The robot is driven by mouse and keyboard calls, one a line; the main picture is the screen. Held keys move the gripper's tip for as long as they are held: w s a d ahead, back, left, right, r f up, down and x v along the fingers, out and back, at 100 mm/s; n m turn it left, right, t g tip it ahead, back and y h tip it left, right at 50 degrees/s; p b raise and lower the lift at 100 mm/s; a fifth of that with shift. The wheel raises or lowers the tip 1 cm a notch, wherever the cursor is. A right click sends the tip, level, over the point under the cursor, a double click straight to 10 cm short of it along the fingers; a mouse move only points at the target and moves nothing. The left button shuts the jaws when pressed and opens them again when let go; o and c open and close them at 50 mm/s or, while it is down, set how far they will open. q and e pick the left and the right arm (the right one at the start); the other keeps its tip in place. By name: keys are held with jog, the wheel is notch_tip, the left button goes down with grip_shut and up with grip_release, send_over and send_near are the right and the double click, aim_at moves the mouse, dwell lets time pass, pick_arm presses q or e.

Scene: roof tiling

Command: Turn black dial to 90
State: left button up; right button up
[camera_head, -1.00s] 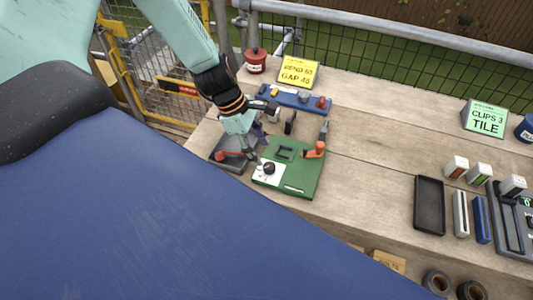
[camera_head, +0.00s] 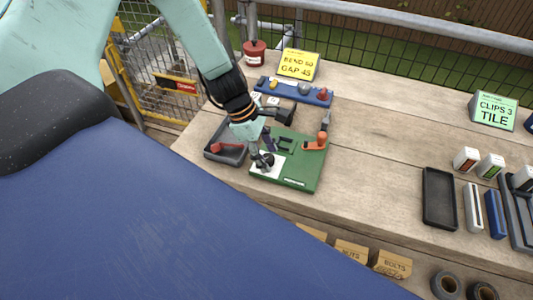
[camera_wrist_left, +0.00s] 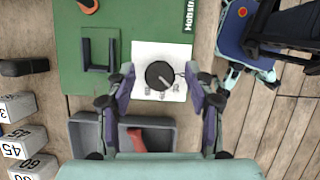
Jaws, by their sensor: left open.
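The black dial (camera_wrist_left: 159,75) is a round knob on a white plate (camera_wrist_left: 150,50) with small marks, too small to read. A pale pointer line on the dial points to the lower right in the wrist view. The plate is on a green board (camera_head: 303,174). My left gripper (camera_wrist_left: 160,76) is open, with one purple-and-black finger on each side of the dial and a visible gap to it. In the head view my left gripper (camera_head: 262,160) is over the plate and partly hides the dial. My right gripper is not in view.
The board also carries an orange-handled part (camera_head: 316,142) and a dark bracket (camera_wrist_left: 100,52). A grey tray (camera_head: 226,152) with a red item stands beside it. A blue tool rack (camera_head: 292,93) is behind.

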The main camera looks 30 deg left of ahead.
pick_arm(q)
jog(key=shift+c, duration=0.3)
jog(key=shift+a, duration=0.15)
jog(key=c, duration=0.3)
grip_shut()
